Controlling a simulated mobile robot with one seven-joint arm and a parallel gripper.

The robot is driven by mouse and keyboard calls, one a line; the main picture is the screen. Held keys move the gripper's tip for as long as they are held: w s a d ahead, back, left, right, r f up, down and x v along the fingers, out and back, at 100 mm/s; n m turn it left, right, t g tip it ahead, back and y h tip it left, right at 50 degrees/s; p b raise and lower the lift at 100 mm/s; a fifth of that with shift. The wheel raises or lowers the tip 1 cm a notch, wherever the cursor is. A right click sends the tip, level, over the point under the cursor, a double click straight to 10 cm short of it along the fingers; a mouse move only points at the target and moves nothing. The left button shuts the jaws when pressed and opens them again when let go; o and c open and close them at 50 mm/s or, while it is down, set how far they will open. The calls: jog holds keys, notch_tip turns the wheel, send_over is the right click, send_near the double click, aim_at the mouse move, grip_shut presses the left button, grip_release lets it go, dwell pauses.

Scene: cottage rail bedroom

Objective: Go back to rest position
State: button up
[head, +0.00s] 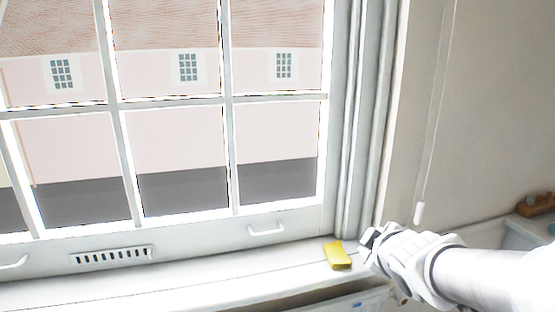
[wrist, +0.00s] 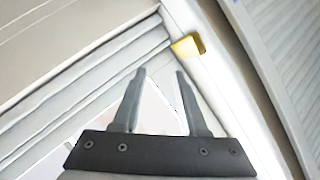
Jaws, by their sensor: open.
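My gripper (head: 370,240) is at the right end of the window sill, at the end of my white arm, which comes in from the lower right of the head view. In the wrist view my gripper (wrist: 160,75) shows two dark fingers spread apart with nothing between them. A yellow block (head: 337,255) lies on the sill just left of my gripper in the head view. It also shows in the wrist view (wrist: 188,46), beyond the fingertips and apart from them.
The white window sill (head: 200,281) runs along below a paned window with a handle (head: 267,230) on its lower rail. A pull cord (head: 419,212) hangs by the right wall. A brown object (head: 537,204) sits at the far right. The sill left of the block is clear.

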jog(key=s+a+m+g, duration=0.3)
jog(key=s+m, duration=0.2)
jog(key=s, duration=0.4)
jog(key=s+a+m+g, duration=0.25)
jog(key=s+m, duration=0.35)
jog(key=s, duration=0.4)
notch_tip(320, 180, up, 13)
jog(key=p, duration=1.3)
jog(key=shift+d+g+y, duration=0.3)
jog(key=shift+g+y, duration=0.05)
jog(key=shift+y, duration=0.05)
